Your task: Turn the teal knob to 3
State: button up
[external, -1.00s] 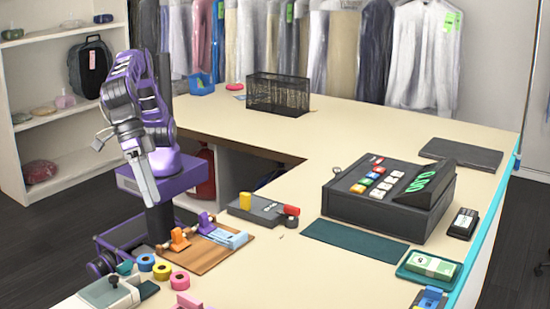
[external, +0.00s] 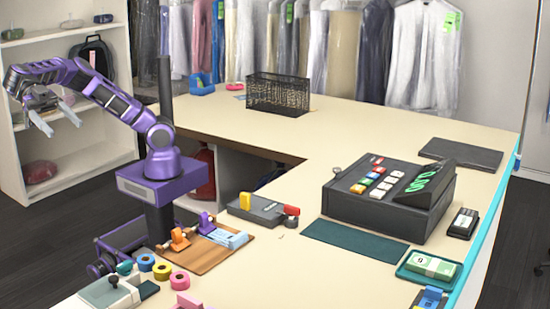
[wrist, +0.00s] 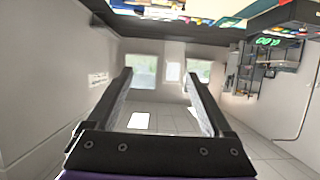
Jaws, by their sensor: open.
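A small teal round piece (external: 125,267) shows at the front left of the counter, beside a pale grey box (external: 108,292) with a dark upright piece on top. It may be the teal knob; its markings are too small to read. My gripper (external: 62,123) is raised at the far left, away from the counter and in front of the white shelves. Its two fingers are spread with nothing between them. In the wrist view the open fingers (wrist: 160,76) also frame empty room, and no teal knob can be made out there.
Yellow, blue and pink tape rolls (external: 162,271) stand near the teal piece. A wooden board (external: 212,260) with orange and purple clamps lies behind them. A cash register (external: 385,200) stands at right. The counter's middle is fairly clear. White shelves (external: 60,120) stand behind my gripper.

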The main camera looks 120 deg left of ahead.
send_near(123, 263)
jog(key=x, duration=0.8)
jog(key=shift+w+f, duration=0.1)
jog(key=shift+w, duration=0.3)
grip_shut()
